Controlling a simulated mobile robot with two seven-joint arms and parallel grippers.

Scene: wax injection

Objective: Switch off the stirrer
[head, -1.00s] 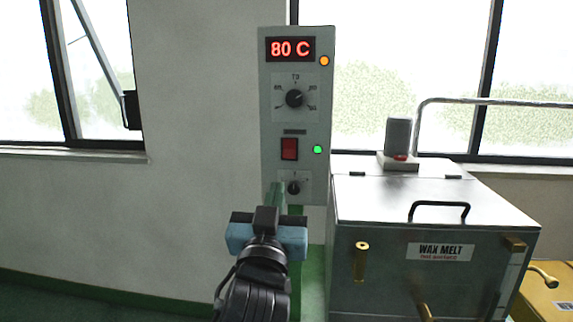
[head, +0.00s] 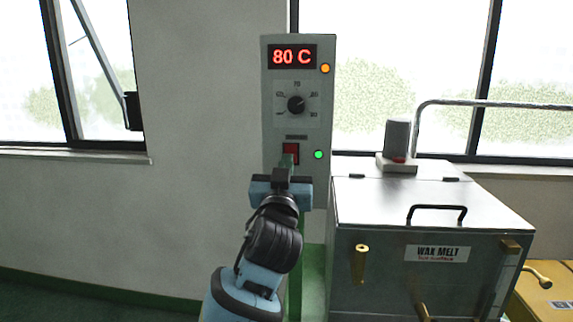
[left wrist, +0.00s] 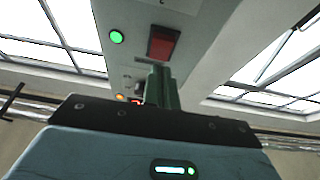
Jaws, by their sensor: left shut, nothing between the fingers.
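The grey control panel (head: 268,120) stands upright on a green post. Its red rocker switch (head: 290,147) is partly covered by my left gripper (head: 290,158). The green lamp (head: 318,154) beside the switch is lit. My left gripper is shut and empty, its fingertips in front of the switch's lower part. The left wrist view shows the red switch (left wrist: 163,42), the lit green lamp (left wrist: 116,37) and the shut fingers (left wrist: 158,85) close to the switch. I cannot tell whether they touch it. The lower knob is hidden behind my gripper. My right gripper is not in view.
The panel also has a red display (head: 292,57) reading 80 C, an orange lamp (head: 325,69) and a black knob (head: 296,104). The metal wax melt tank (head: 400,210) stands close on the right, with a grey motor (head: 397,138) on its lid. Left of the panel is bare wall.

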